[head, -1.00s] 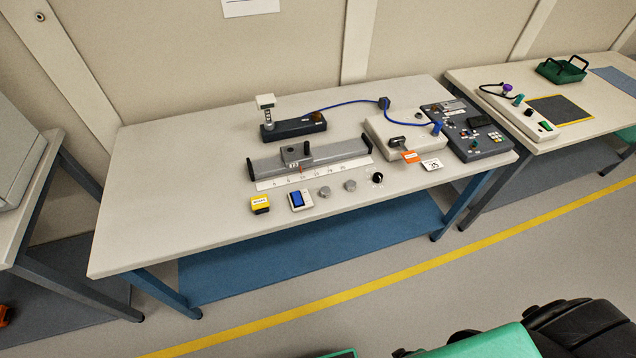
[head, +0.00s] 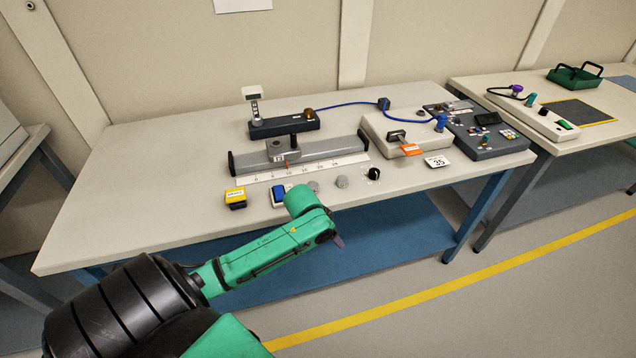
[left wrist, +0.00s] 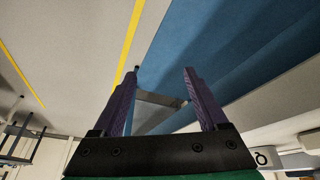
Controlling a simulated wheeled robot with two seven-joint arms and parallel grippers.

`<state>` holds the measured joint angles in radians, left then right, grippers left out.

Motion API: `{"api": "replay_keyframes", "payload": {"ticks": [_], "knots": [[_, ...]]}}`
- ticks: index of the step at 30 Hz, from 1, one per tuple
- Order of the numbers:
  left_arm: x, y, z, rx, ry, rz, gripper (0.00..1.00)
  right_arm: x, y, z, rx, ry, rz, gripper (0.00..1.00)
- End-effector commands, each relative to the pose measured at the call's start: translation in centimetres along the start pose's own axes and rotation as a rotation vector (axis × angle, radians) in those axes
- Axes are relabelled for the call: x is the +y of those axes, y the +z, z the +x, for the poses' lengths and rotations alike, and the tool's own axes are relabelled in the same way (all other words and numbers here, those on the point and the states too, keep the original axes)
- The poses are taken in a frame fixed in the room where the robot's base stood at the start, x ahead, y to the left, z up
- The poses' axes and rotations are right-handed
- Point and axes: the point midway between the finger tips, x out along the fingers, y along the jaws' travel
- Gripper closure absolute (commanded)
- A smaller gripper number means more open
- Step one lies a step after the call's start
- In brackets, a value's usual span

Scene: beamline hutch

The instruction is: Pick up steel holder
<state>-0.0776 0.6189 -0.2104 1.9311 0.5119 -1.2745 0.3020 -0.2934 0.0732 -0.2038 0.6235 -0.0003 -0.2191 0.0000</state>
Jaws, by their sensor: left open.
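Two small round grey metal pieces stand near the front edge of the workbench, a left one (head: 313,185) and a right one (head: 342,181). They look alike, and I cannot tell which is the steel holder. My left gripper (head: 338,241) is mostly hidden beyond the end of the green arm, just off the bench's front edge and below the round pieces in the head view. In the left wrist view its purple fingers (left wrist: 161,72) are apart, facing the floor and blue surfaces. A greyish strip shows between them; I cannot tell what it is. My right gripper is not in view.
The workbench (head: 130,215) also holds a yellow block (head: 235,197), a blue-faced device (head: 279,194), a black knob (head: 374,173), a grey rail (head: 310,152) behind, and a pale box (head: 385,130) with an orange tag (head: 411,149). The bench's front left is bare.

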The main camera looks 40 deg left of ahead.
Motion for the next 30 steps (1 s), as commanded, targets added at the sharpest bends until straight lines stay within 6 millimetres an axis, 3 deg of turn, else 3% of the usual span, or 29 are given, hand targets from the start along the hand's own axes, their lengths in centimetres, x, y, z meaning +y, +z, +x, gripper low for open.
{"api": "replay_keyframes", "payload": {"ticks": [1,5,12,19,21,23,30], "knots": [[0.9,-0.4,-0.4,0.009,0.008,0.033,0.24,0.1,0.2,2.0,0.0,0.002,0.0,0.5],[2.3,-2.4,-4.9,0.008,0.002,0.106,0.24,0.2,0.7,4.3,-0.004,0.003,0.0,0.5],[-2.7,-7.2,-12.8,-0.006,-0.083,-0.017,0.24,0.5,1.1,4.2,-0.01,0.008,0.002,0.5],[-7.4,-8.7,-21.0,-0.001,-0.161,-0.236,0.24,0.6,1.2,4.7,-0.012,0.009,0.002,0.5],[-7.8,-8.7,-21.4,-0.003,-0.163,-0.266,0.24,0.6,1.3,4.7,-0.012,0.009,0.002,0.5],[-8.0,-8.6,-20.6,-0.007,-0.161,-0.273,0.24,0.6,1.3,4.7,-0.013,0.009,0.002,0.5],[-8.9,-8.4,-14.6,-0.007,-0.158,-0.27,0.24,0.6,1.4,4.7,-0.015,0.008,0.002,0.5]]}}
